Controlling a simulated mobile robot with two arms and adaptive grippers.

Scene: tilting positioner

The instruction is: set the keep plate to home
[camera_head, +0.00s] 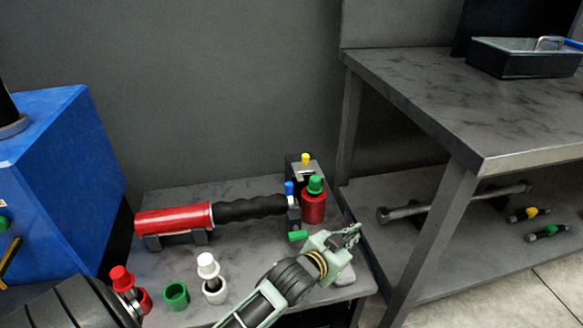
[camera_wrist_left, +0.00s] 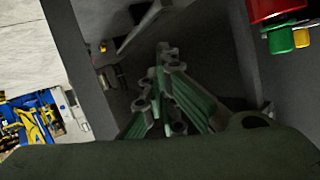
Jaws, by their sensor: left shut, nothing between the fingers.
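I cannot pick out the keep plate with certainty. A small dark block unit (camera_head: 300,165) with a yellow knob stands at the back of the low grey bench. My left gripper (camera_head: 352,234) is over the bench's right edge, in front of and right of the red bottle with the green cap (camera_head: 313,205). Its fingers are together and empty, and they also show in the left wrist view (camera_wrist_left: 165,60). A pale grey rounded piece (camera_head: 345,277) lies partly hidden under the gripper. My right gripper is in neither view.
A red cylinder with a black ribbed grip (camera_head: 175,220) lies in a cradle on the bench. A white-capped bottle (camera_head: 208,268), a green ring (camera_head: 176,294) and a red-capped bottle (camera_head: 122,280) stand in front. A blue box (camera_head: 65,150) is left; a taller grey table (camera_head: 480,120) is right.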

